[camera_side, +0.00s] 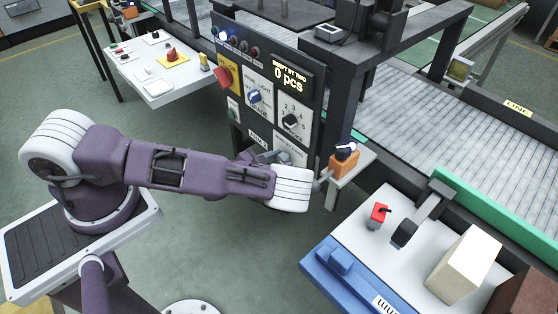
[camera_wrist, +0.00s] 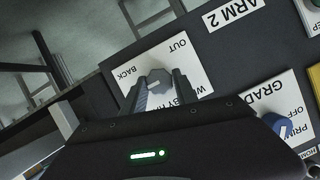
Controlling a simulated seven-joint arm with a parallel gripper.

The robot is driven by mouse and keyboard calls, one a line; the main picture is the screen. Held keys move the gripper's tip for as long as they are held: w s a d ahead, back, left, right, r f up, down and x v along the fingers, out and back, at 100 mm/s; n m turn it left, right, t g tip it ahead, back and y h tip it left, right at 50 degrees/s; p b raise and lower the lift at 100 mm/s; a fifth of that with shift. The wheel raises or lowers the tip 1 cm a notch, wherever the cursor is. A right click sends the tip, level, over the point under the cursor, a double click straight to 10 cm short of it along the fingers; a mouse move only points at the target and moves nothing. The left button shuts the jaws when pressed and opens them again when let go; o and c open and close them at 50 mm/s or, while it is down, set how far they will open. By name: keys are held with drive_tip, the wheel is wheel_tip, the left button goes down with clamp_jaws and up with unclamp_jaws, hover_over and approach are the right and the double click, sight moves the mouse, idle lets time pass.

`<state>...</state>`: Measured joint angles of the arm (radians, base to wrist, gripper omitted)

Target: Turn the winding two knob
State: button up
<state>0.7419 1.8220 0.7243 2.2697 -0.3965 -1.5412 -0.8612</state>
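The winding knob (camera_wrist: 158,80) is a small grey knob on a white plate (camera_wrist: 190,50). I see no clear contact on either side. In the side view my gripper (camera_side: 270,158) is at the lower part of the dark control panel (camera_side: 262,120), and the knob is hidden there.
The panel also has a blue knob (camera_side: 254,97), a black numbered dial (camera_side: 291,120), a red knob (camera_side: 223,77) and a display reading "0 pcs" (camera_side: 289,83).

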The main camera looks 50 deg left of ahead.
clamp_jaws()
drive_tip(key=m+y, duration=0.2)
drive_tip(key=m, duration=0.1)
drive_tip(key=shift+d+f+m+t, duration=0.1)
drive_tip(key=shift+d+m+t, duration=0.1)
drive_tip(key=shift+m+t, duration=0.1)
drive_tip(key=m+y, duration=0.2)
drive_tip(key=m, duration=0.1)
drive_tip(key=shift+f+t, duration=0.1)
drive_tip(key=shift+t, duration=0.3)
drive_tip(key=m, duration=0.2)
drive_tip(key=m+t+y, duration=0.1)
drive_tip(key=m, duration=0.1)
drive_tip(key=shift+f+m+t+y, duration=0.15)
drive_tip(key=shift+m+t+y, duration=0.15)
drive_tip(key=shift+m, duration=0.1)
drive_tip(key=m+t, duration=0.1)
drive_tip(key=m, duration=0.3)
drive_tip(key=shift+f+m+t, duration=0.1)
drive_tip(key=shift+m+t, duration=0.2)
drive_tip(key=shift+t, duration=0.1)
drive_tip(key=shift+m, duration=0.3)
drive_tip(key=o, duration=1.2)
unclamp_jaws()
